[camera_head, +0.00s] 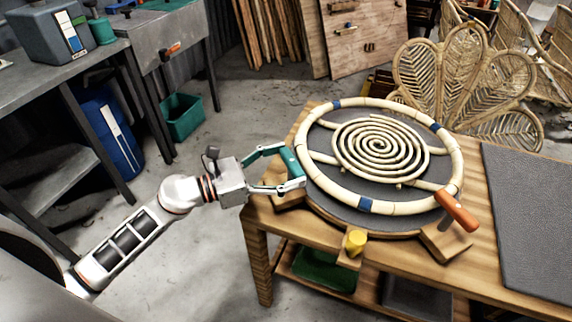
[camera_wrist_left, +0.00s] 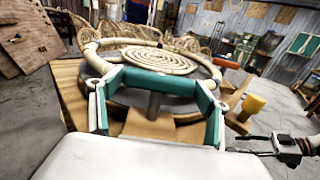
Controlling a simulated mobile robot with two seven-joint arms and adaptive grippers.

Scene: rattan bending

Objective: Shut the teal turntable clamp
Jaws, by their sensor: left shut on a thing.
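The teal turntable clamp (camera_head: 291,161) is at the near left edge of the round turntable, and its handle is a teal bar. In the left wrist view the teal bar (camera_wrist_left: 160,83) spans between the fingers, above a dark post (camera_wrist_left: 154,104). I cannot tell the clamp's exact angle. The turntable (camera_head: 330,203) is dark and carries a pale rattan ring (camera_head: 316,189) with blue bands around a rattan spiral (camera_head: 380,146). My right gripper is not in view.
An orange handle (camera_head: 457,210) sticks up at the turntable's right, and a yellow knob (camera_head: 356,241) stands at its front. A dark mat (camera_head: 530,215) covers the workbench's right part. Rattan fan panels (camera_head: 465,70) stand behind. Open floor lies left of the workbench.

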